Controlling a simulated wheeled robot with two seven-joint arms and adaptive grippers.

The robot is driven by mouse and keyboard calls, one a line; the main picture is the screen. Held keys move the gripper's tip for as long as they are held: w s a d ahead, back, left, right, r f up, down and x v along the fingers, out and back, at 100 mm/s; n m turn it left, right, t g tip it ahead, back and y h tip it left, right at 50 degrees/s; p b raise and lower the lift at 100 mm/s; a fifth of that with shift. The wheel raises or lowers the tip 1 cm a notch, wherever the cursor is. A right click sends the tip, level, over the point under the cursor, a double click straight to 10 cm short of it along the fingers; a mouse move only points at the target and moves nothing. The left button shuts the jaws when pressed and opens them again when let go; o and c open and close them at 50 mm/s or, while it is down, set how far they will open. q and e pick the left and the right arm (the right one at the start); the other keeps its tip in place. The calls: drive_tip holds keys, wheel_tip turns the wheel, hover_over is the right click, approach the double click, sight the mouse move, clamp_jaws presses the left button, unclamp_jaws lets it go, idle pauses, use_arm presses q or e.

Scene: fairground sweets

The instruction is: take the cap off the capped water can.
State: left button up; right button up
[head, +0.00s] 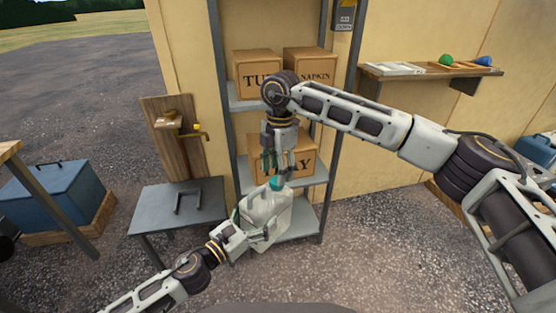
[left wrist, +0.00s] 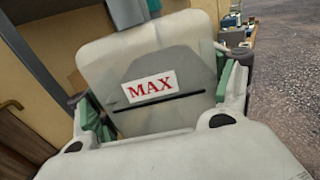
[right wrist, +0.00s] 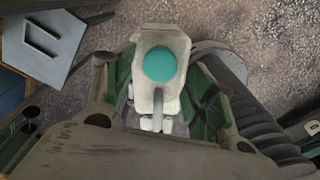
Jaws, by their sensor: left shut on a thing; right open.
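The water can (head: 268,220) is a pale translucent jug with a teal cap (head: 277,183) on top. In the left wrist view the can (left wrist: 150,60) shows a red MAX label and a grey waterline. My left gripper (head: 247,222) is shut on the can's body and holds it slightly tilted in front of the shelf. My right gripper (head: 285,168) points down, open, just above the cap. In the right wrist view the round cap (right wrist: 160,63) lies between the spread fingers, with the can's handle below it. I cannot tell whether the fingers touch the cap.
A metal shelf rack (head: 237,104) with cardboard boxes (head: 257,62) stands behind the can. A low grey table (head: 150,206) with a bracket is at left, below a wooden board with a brass tap (head: 168,121). A blue cooler (head: 55,198) stands further left. Gravel lies open at right.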

drive_tip(key=shift+f, duration=1.65)
drive_tip(key=shift+c, duration=0.5)
drive_tip(key=c, duration=1)
